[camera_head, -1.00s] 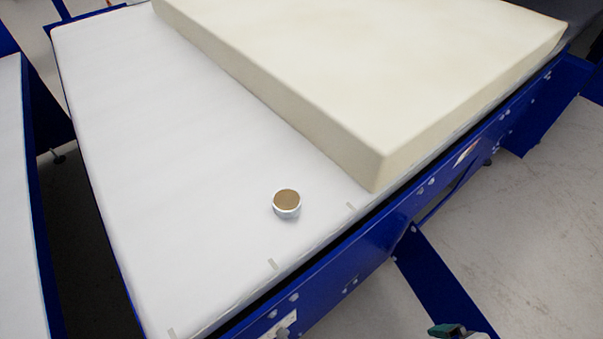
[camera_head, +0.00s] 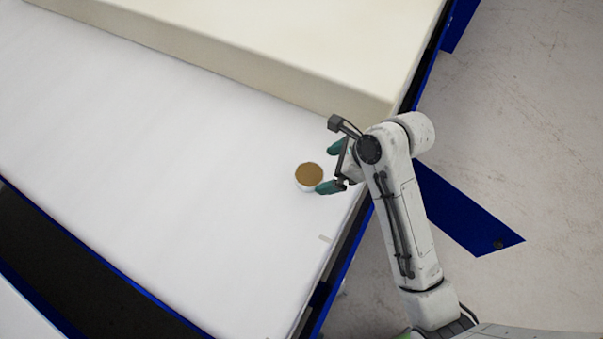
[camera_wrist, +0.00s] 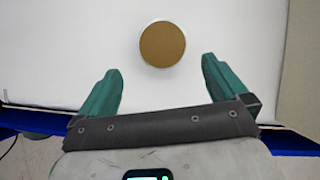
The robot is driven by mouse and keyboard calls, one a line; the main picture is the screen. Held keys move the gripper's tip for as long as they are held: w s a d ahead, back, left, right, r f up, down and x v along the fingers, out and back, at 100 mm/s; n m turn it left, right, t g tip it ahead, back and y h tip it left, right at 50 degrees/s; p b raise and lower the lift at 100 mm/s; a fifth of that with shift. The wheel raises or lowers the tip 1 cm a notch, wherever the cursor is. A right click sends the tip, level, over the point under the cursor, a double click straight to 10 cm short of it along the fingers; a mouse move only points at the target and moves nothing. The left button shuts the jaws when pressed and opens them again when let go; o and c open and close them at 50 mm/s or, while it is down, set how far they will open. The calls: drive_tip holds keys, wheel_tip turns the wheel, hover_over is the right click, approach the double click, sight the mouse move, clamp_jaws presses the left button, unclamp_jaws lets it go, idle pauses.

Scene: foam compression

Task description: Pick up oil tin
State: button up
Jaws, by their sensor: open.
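The oil tin (camera_head: 309,175) is a small round tin with a brown top and a pale rim. It stands upright on the white table surface, near the edge on my side. It also shows in the wrist view (camera_wrist: 162,44), just beyond and between the fingertips. My gripper (camera_head: 328,168) is open, with green fingers, close to the tin in the head view. In the wrist view my gripper (camera_wrist: 160,66) has nothing between its fingers, and the tin lies slightly ahead of them.
A thick cream foam block (camera_head: 300,85) lies on the white table (camera_head: 180,170) behind the tin. The table has a blue frame (camera_head: 322,293) along its edge. The surface left of the tin is clear.

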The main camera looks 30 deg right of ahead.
sight(311, 175)
drive_tip(key=shift+w+x, duration=0.1)
drive_tip(key=shift+x, duration=1.8)
drive_tip(key=shift+w+x, duration=0.15)
drive_tip(key=shift+x, duration=1.8)
drive_tip(key=shift+r, duration=0.1)
drive_tip(key=shift+c, duration=0.5)
drive_tip(key=c, duration=1.1)
